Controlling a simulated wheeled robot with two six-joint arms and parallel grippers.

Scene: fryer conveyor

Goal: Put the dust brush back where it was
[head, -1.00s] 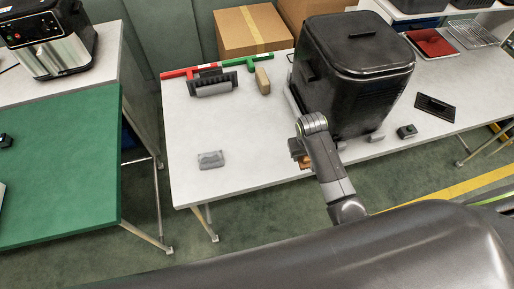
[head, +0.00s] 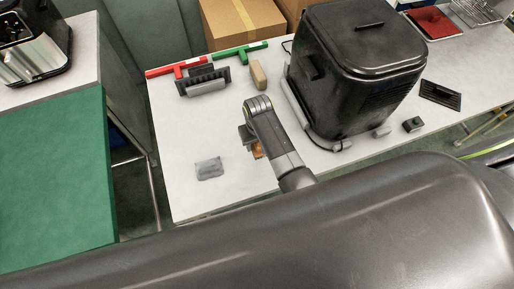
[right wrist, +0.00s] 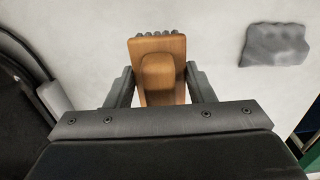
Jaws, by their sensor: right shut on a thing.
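The dust brush (right wrist: 158,62) has an orange-brown wooden body with a row of dark bristle tufts at its far edge. My right gripper (right wrist: 160,82) is shut on it, one finger on each side, in the right wrist view. In the head view only a small brown part of the brush (head: 257,151) shows beside my right wrist, which hides the rest. The brush is over the white table (head: 215,128), left of the black fryer; I cannot tell its height above the top. My left gripper is not in view.
A grey cloth-like lump (head: 209,168) lies to the left of the brush. The black fryer (head: 355,75) stands to the right. Behind are a tan block (head: 258,75), a dark rack (head: 204,82), a red T-shaped tool (head: 175,69) and a green one (head: 238,51). Bare table lies between.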

